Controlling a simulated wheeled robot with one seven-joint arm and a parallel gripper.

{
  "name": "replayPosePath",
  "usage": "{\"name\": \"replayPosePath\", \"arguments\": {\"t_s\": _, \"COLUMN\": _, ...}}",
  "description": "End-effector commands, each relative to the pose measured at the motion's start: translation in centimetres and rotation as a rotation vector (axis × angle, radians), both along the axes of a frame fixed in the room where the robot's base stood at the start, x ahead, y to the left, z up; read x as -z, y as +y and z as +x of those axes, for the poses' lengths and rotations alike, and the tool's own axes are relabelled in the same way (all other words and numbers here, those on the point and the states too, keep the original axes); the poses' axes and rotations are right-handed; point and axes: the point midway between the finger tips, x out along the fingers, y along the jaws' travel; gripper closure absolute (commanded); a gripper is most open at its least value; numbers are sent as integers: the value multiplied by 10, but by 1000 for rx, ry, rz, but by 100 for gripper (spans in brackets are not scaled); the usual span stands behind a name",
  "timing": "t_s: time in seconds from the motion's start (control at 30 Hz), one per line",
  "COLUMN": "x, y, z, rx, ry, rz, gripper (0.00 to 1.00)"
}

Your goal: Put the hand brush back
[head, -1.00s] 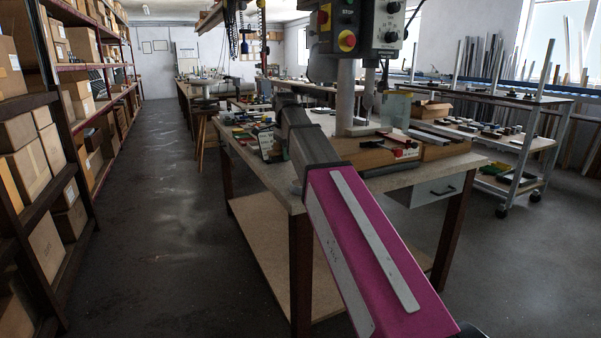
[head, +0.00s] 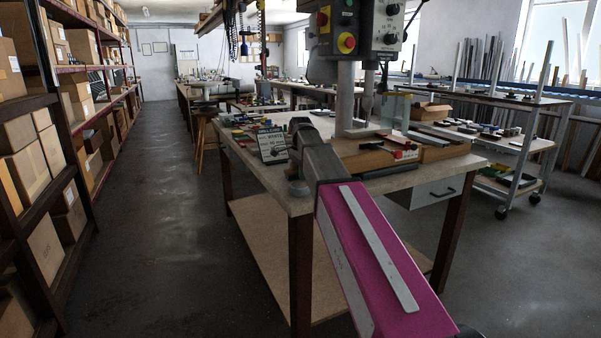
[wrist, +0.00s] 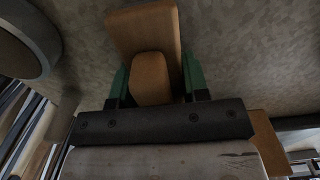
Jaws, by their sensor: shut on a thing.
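The hand brush (wrist: 144,28) shows in the wrist view as a plain wooden body with a rounded block nearer the camera. My gripper (wrist: 154,80) has its green fingers on both sides of the wood and is shut on it. No bristles can be made out. In the head view my magenta and grey arm reaches over the workbench (head: 268,183), and it hides the gripper and the brush there. A mottled grey surface fills the background of the wrist view.
A drill press (head: 345,95) stands on the bench beyond my arm. A small sign (head: 272,144) and small tools lie left of the arm. A wooden box (head: 375,160) with red items is at right. A shelf rack (head: 45,195) lines the left aisle.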

Motion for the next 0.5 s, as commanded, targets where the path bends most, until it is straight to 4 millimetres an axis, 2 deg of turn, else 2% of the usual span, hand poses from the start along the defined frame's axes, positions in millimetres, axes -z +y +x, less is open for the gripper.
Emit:
{"name": "replayPosePath", "arguments": {"t_s": 0.27, "x": 2, "y": 0, "z": 0, "rx": 0, "ry": 0, "rz": 0, "gripper": 84}}
{"name": "replayPosePath", "arguments": {"t_s": 0.3, "x": 3, "y": 0, "z": 0, "rx": 0, "ry": 0, "rz": 0, "gripper": 55}}
{"name": "replayPosePath", "arguments": {"t_s": 0.37, "x": 2, "y": 0, "z": 0, "rx": 0, "ry": 0, "rz": 0, "gripper": 35}}
{"name": "replayPosePath", "arguments": {"t_s": 0.4, "x": 2, "y": 0, "z": 0, "rx": 0, "ry": 0, "rz": 0, "gripper": 33}}
{"name": "replayPosePath", "arguments": {"t_s": 0.5, "x": 2, "y": 0, "z": 0, "rx": 0, "ry": 0, "rz": 0, "gripper": 33}}
